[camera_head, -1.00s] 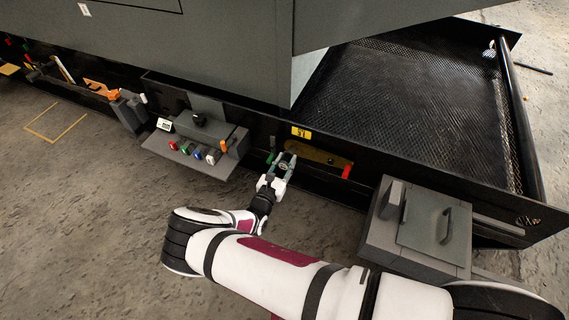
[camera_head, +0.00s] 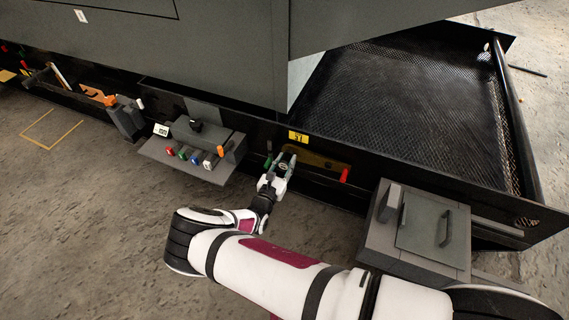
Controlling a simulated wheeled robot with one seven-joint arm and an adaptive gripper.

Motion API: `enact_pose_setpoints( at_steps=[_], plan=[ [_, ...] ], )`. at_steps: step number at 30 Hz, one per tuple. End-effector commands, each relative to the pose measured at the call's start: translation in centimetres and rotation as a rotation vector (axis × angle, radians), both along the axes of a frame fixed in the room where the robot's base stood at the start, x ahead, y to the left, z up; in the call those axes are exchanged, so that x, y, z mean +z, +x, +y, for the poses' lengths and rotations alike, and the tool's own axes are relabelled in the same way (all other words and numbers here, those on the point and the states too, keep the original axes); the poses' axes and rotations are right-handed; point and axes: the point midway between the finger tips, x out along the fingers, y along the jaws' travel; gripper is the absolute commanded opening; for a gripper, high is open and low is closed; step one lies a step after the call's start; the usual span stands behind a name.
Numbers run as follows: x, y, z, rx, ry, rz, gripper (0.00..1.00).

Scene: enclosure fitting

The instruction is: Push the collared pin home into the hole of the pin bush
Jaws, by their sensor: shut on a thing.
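My gripper (camera_head: 281,168) is at the black side panel, just below and left of the yellow label. Its fingers close around a small dark green piece (camera_head: 281,170), which looks like the collared pin, though it is too small to make out its collar. A brass-coloured plate (camera_head: 318,162) is on the panel right behind and to the right of the gripper. The pin bush and its hole cannot be made out; the gripper hides that spot. I cannot tell how deep the pin sits.
A green part (camera_head: 268,161) is just left of the gripper and a red part (camera_head: 344,175) to its right. A grey shelf (camera_head: 190,163) with several coloured knobs stands left. A grey box with a handled lid (camera_head: 432,228) stands right. The floor in front is clear.

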Motion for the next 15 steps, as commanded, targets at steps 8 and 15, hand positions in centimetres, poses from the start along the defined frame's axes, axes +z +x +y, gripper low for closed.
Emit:
enact_pose_setpoints(
  at_steps=[8,15],
  plan=[
    [0.13,0.65,-0.22,0.0,0.0,-0.003,0.0],
    [0.13,0.86,-0.27,0.001,-0.001,-0.003,0.53]
  ],
)
